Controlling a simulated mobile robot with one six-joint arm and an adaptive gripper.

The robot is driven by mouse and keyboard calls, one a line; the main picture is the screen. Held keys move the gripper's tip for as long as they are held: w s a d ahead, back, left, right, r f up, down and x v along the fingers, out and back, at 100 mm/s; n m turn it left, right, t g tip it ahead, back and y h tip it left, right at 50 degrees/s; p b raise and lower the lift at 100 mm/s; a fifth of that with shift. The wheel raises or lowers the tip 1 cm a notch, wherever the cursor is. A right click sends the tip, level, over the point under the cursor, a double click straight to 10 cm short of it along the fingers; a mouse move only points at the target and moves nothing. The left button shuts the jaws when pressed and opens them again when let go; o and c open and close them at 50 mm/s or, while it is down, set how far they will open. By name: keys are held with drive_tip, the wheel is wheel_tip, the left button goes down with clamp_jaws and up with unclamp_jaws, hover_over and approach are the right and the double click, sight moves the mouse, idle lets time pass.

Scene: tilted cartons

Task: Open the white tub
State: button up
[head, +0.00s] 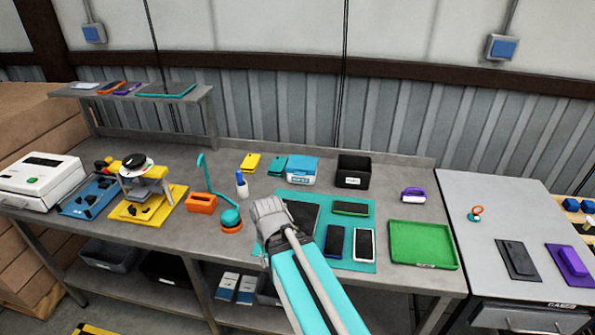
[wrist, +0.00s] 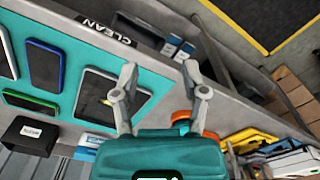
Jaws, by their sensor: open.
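A small white tub with a blue lid (head: 302,171) stands at the back of the workbench, left of a black bin. Its lid looks closed. It also shows partly at the lower left of the wrist view (wrist: 88,147). My gripper (head: 268,214) is over the left part of the teal mat, nearer the front than the tub and apart from it. In the wrist view my gripper (wrist: 160,82) has its two fingers spread with nothing between them. In the head view my arm hides the fingertips and part of the mat.
The black bin (head: 353,171) stands right of the tub, teal and yellow items left. The teal mat (head: 362,267) holds a tablet (head: 301,214) and several phones. A green tray (head: 423,244) lies right.

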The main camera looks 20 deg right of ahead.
drive_tip(key=shift+w, duration=0.3)
